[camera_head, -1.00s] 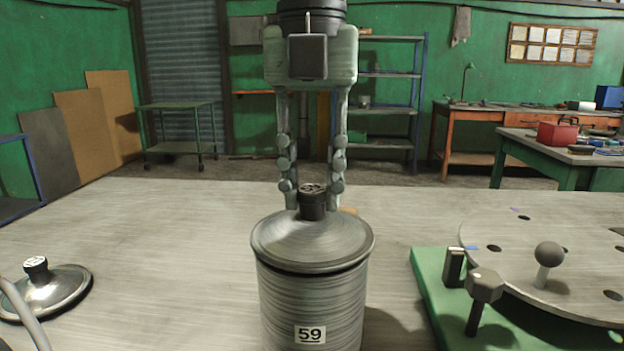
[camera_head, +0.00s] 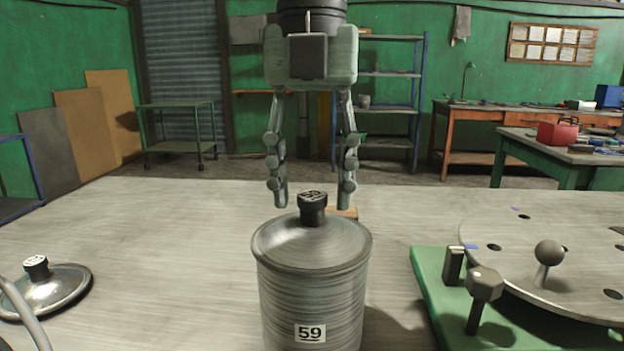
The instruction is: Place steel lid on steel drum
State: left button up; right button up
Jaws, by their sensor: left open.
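A brushed steel drum (camera_head: 312,300) labelled 59 stands upright on the table in the middle front. A steel lid (camera_head: 300,243) with a black knob (camera_head: 313,208) rests on its top and looks level, covering the opening. My left gripper (camera_head: 312,203) points down above the lid, its fingers spread apart on either side of the knob and clear of it. It holds nothing. A second steel lid (camera_head: 62,290) with a black knob lies on the table at the far left. My right gripper is not in view.
A green base (camera_head: 428,300) with a round perforated metal plate (camera_head: 580,240) and dark knobbed handles stands at the right. A small wooden piece (camera_head: 346,212) lies behind the drum. A grey curved bar (camera_head: 25,315) shows at the lower left. The table between is clear.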

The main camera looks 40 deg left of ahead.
aim_at(312, 195)
pick_arm(q)
jog(key=shift+r+p, duration=0.45)
jog(key=shift+r, duration=0.1)
notch_tip(312, 195, up, 12)
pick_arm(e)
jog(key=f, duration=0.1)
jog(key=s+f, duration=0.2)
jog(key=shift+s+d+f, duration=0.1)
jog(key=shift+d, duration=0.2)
